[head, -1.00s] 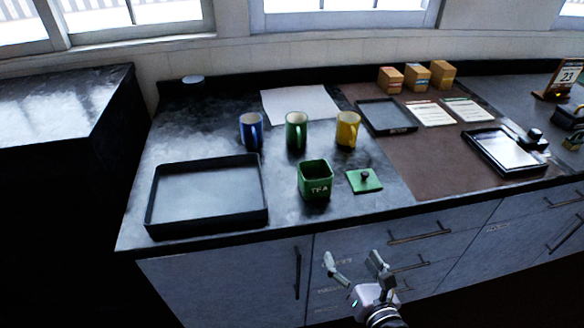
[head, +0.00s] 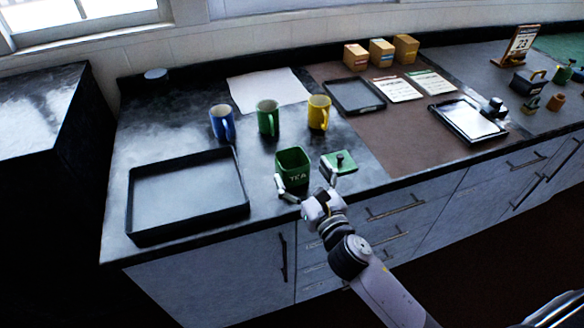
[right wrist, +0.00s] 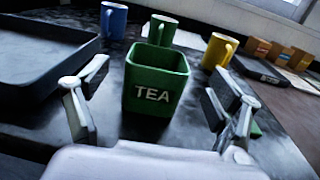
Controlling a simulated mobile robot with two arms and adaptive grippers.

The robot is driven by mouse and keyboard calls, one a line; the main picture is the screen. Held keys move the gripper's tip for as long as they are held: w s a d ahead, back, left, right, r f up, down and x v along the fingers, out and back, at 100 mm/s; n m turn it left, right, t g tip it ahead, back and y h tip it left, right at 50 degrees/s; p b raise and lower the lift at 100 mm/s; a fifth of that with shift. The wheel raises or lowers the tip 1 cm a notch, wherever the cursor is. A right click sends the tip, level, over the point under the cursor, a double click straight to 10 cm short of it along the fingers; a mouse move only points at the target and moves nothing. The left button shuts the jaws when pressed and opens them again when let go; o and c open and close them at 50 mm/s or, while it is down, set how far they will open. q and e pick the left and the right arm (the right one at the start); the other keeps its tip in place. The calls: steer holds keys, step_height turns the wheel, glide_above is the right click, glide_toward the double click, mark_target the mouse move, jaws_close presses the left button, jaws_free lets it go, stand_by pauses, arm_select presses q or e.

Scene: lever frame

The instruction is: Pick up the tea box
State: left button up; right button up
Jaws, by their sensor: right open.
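The tea box (head: 293,168) is a green open-topped box with "TEA" in white on its front. It stands upright on the dark counter near the front edge. Its green lid (head: 341,164) with a dark knob lies on the counter just right of it. My right gripper (head: 305,188) is open and empty at the counter's front edge, just in front of the tea box. In the right wrist view, the tea box (right wrist: 156,82) stands ahead, between the lines of the two spread fingers, apart from them. My left gripper is not in view.
A black tray (head: 187,193) lies left of the tea box. Blue (head: 222,123), green (head: 268,118) and yellow (head: 318,113) mugs stand behind it. A white sheet (head: 268,90) lies farther back. A small black tray (head: 355,96) and a tablet-like panel (head: 468,120) lie to the right.

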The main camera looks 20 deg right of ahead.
mark_target(292, 158)
steer(key=w, duration=0.2)
steer(key=w+p, duration=0.1)
steer(key=w, duration=0.3)
steer(key=shift+a, duration=0.35)
steer(key=shift+s, duration=0.1)
steer(key=shift+c, duration=0.4)
steer(key=shift+r, duration=0.1)
steer(key=c, duration=1.5)
